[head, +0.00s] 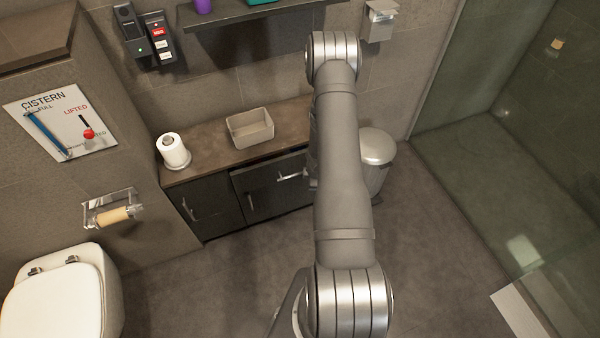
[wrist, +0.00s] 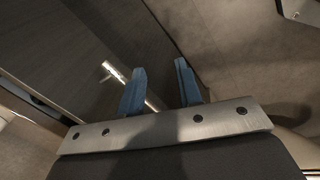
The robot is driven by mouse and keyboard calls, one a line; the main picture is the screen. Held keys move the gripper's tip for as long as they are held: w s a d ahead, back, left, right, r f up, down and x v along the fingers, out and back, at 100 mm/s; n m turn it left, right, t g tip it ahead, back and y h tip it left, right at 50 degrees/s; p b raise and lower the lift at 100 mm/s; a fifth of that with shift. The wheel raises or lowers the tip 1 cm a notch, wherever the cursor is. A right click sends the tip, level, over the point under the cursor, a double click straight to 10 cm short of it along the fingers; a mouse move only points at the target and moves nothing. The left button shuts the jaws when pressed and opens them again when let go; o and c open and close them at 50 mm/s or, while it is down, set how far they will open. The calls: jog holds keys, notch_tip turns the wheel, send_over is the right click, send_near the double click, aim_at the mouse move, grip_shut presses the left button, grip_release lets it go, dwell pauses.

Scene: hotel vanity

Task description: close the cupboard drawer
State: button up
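The cupboard (head: 210,206) stands under a brown counter, with dark fronts. Its drawer (head: 262,177) is at the upper right of the cupboard, with a silver bar handle (head: 292,176); the front appears to stand out a little, but how far is hard to tell. My arm hides the drawer's right end. In the wrist view, my gripper (wrist: 160,64) has two blue fingers spread apart with nothing between them. A silver bar handle (wrist: 109,70) on a dark front (wrist: 85,45) passes behind the left finger. I cannot tell whether they touch. The gripper is hidden in the head view.
A toilet roll (head: 173,151) and a beige box (head: 250,128) stand on the counter (head: 205,148). A lidded bin (head: 377,150) stands just right of the cupboard. A toilet (head: 60,300) is at lower left. The floor (head: 220,285) before the cupboard is clear.

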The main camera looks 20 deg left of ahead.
jog(key=s+a+f+m+t+h, duration=0.2)
jog(key=s+f+t+h, duration=0.1)
jog(key=s+f, duration=0.15)
jog(key=t+y, duration=0.1)
jog(key=t, duration=1)
send_near(298, 173)
jog(key=shift+m+y, duration=0.3)
jog(key=shift+m, duration=0.1)
jog(key=w, duration=0.3)
jog(key=w+f, duration=0.1)
jog(key=w, duration=0.2)
jog(key=w+f, duration=0.1)
jog(key=w, duration=0.3)
jog(key=shift+d+f, duration=0.1)
jog(key=shift+d, duration=0.1)
grip_shut()
